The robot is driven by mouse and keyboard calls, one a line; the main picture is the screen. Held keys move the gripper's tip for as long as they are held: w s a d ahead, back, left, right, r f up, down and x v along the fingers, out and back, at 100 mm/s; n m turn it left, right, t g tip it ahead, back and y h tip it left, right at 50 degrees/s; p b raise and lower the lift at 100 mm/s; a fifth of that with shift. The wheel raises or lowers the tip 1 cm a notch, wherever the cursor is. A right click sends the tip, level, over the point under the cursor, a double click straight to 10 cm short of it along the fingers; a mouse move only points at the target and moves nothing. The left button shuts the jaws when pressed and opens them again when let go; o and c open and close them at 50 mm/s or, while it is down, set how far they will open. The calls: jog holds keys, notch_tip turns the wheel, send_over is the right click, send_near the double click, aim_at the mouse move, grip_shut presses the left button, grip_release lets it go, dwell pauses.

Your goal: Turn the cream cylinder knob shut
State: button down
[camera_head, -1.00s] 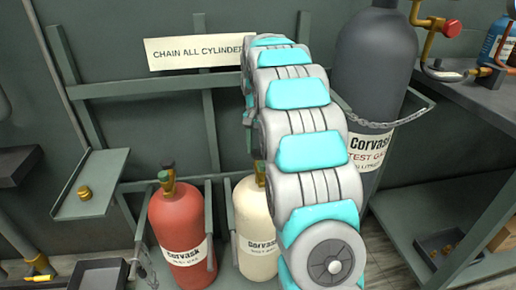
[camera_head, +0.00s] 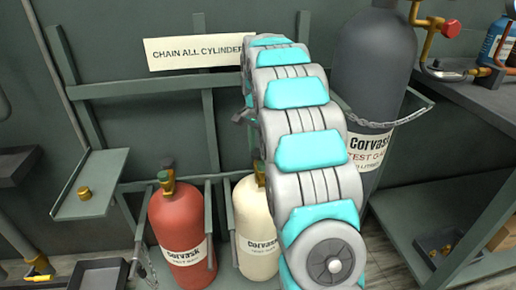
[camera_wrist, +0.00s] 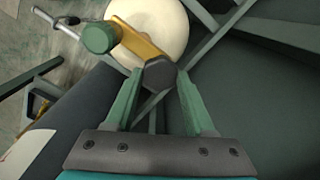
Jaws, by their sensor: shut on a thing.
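The cream cylinder (camera_head: 256,232) stands upright in the rack, partly behind my arm; its label faces forward. Its brass valve (camera_head: 260,172) just shows beside my arm. In the wrist view, the cream cylinder's rounded top (camera_wrist: 172,22) carries a brass valve body (camera_wrist: 140,42) with a green round cap (camera_wrist: 100,38) at the side. A dark faceted knob (camera_wrist: 158,75) sits at the near end of the brass body. My gripper (camera_wrist: 160,80) has its two green fingers on either side of this knob, shut on it. In the head view, my arm hides the gripper.
A red cylinder (camera_head: 180,230) stands just left of the cream one. A tall grey cylinder (camera_head: 372,65), held by a chain (camera_head: 375,122), stands to the right. Rack bars (camera_head: 208,130) rise behind. A small shelf (camera_head: 98,180) is at left, a workbench (camera_head: 480,100) at right.

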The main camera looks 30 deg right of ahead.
aim_at(258, 152)
jog(key=shift+r, duration=0.1)
jog(key=shift+c, duration=1.3)
grip_release()
notch_tip(258, 152, up, 7)
jog(key=shift+w, duration=0.1)
jog(key=shift+r, duration=0.35)
